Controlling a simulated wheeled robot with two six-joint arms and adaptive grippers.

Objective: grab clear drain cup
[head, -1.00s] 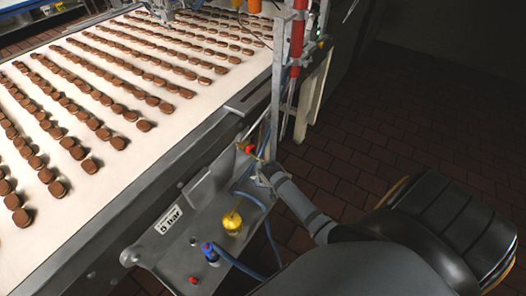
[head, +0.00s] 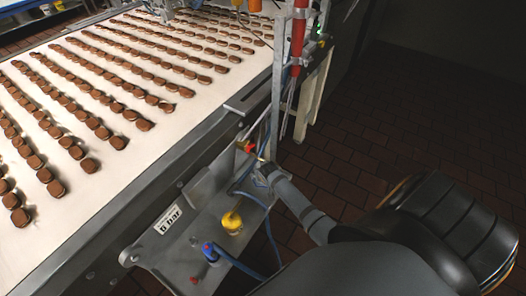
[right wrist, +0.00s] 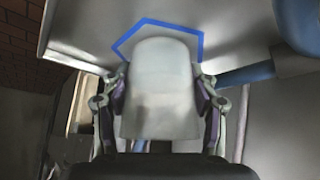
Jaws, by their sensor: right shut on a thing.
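In the right wrist view a pale, translucent cup (right wrist: 160,88) stands between the two fingers of my right gripper (right wrist: 160,100). The fingers press on its left and right sides, so the gripper is shut on it. A blue outline (right wrist: 122,42) on a grey metal panel shows behind the cup's top. In the head view my right gripper (head: 264,174) is beside the metal frame at the conveyor's edge, and the cup cannot be made out there. My left gripper is in neither view.
A grey panel carries a yellow knob (head: 232,222), a blue fitting (head: 208,251) and a blue hose (head: 262,203). The conveyor (head: 120,185) with rows of brown biscuits lies left. An upright metal post (head: 277,80) stands close to the gripper. Brick floor on the right is clear.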

